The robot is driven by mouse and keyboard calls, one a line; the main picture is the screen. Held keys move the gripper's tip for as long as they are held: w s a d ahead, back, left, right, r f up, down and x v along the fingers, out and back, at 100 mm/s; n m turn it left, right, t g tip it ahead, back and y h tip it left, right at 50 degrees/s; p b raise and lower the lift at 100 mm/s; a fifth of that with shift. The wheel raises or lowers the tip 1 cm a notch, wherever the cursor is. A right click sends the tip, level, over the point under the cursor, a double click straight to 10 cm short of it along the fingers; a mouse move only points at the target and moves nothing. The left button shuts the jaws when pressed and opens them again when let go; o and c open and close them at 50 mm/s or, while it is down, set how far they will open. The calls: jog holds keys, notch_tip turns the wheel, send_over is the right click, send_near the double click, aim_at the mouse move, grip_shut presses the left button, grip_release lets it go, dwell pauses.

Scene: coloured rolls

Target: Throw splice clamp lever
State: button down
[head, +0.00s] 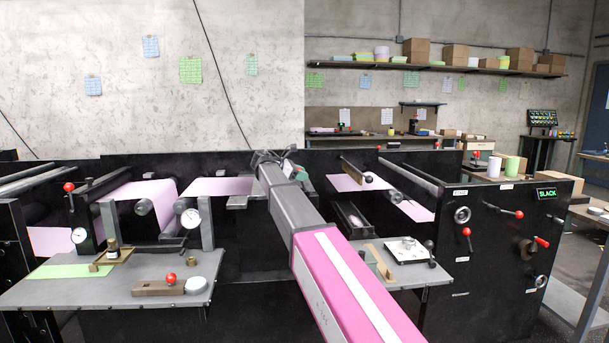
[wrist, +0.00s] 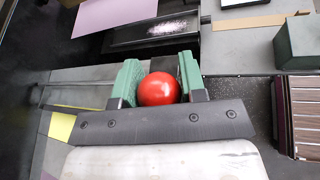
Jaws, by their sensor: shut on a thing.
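The lever's red ball knob (wrist: 158,89) sits between the green jaw pads of my gripper (wrist: 158,76) in the wrist view. The pads touch or nearly touch the ball on both sides, and my gripper is shut on it. The lever's shaft is hidden behind the ball and the jaws. In the head view my gripper (head: 284,158) is at the middle of the machine, at the far end of my arm. The knob is hidden there. Pink web (head: 215,187) lies left of my gripper, and more pink web (wrist: 115,14) shows at the top of the wrist view.
A grey worktable (head: 225,289) at the left holds a wooden block with another red knob (head: 170,278). The right panel has several red-knobbed levers (head: 466,231) and a lit SLACK sign (head: 546,193).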

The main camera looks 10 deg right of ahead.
jog(key=shift+a+f, duration=0.15)
jog(key=shift+a, duration=0.35)
jog(key=c, duration=0.7)
grip_release()
jog(key=v, duration=1)
jog(key=shift+s+a+r, duration=0.1)
jog(key=shift+a+r, duration=0.1)
jog(key=shift+a, duration=0.15)
